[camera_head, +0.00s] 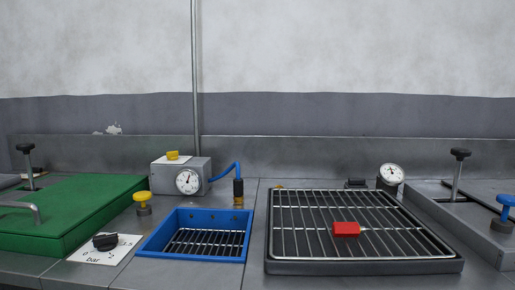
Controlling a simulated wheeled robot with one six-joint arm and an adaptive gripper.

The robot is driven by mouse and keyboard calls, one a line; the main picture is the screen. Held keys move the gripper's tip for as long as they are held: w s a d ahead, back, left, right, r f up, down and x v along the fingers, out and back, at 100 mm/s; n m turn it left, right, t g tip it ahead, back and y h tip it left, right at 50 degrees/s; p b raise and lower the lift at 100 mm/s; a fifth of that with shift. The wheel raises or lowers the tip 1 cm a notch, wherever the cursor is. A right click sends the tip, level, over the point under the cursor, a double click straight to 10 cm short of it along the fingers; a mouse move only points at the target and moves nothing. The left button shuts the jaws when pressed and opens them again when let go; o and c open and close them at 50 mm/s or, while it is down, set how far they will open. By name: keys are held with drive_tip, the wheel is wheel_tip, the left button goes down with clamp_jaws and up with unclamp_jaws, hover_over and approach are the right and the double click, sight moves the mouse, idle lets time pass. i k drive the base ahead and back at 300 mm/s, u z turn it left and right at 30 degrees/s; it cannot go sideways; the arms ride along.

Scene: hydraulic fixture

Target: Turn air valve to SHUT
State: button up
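No label reading SHUT is legible, and I cannot tell for sure which control is the air valve. A grey box (196,180) with a round white gauge (187,181) stands at the back left of the bench. A black knob (105,242) sits on a white dial plate (92,256) marked "bar" at the front left. My gripper is not in view.
A blue basin (151,246) with a wire grid is in the middle. A yellow knob (142,198), green lid (70,205), second gauge (392,174) and blue knob (506,200) stand around.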

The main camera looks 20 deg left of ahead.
sight(173, 156)
drive_tip(key=z, duration=1.3)
drive_tip(key=k, duration=1.95)
drive_tip(key=u, duration=1.9)
drive_tip(key=i, duration=0.35)
drive_tip(key=u, duration=0.1)
